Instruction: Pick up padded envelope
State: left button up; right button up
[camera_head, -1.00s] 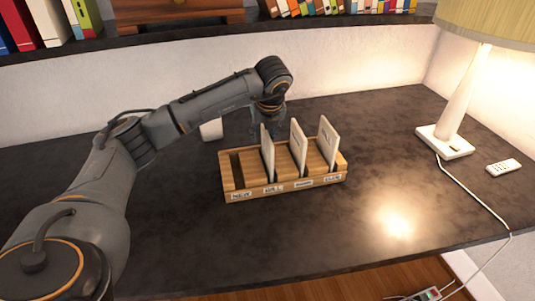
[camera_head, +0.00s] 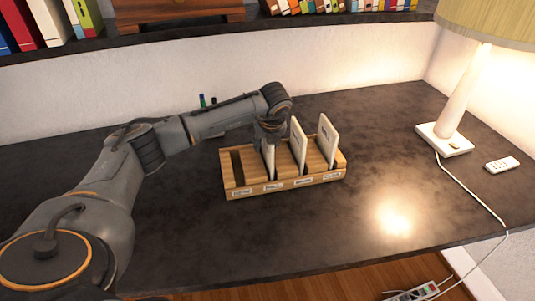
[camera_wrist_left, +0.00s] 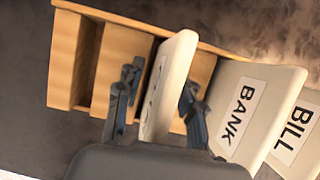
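A wooden sorter (camera_head: 235,190) with labelled slots stands on the dark desk, its leftmost slot empty. Several cream envelopes stand upright in the other slots. My left gripper (camera_head: 270,138) is low over the leftmost envelope (camera_head: 269,160). In the left wrist view the open fingers of my left gripper (camera_wrist_left: 160,80) straddle this envelope (camera_wrist_left: 172,70), with a visible gap on the left finger's side. Its label is too oblique to read. The neighbouring envelopes read BANK (camera_wrist_left: 236,112) and BILL (camera_wrist_left: 294,132). Which one is padded is not clear. My right gripper is out of view.
A lamp (camera_head: 455,110) stands at the right, with its cable and a white remote (camera_head: 502,165) nearby. Pens (camera_head: 203,101) show behind my left arm. A shelf with books (camera_head: 335,6) runs along the back. The desk's front right is clear.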

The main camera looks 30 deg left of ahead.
pick_arm(q)
jog(key=shift+f+b, duration=0.25)
jog(key=shift+b, duration=0.1)
dwell(0.4)
grip_shut()
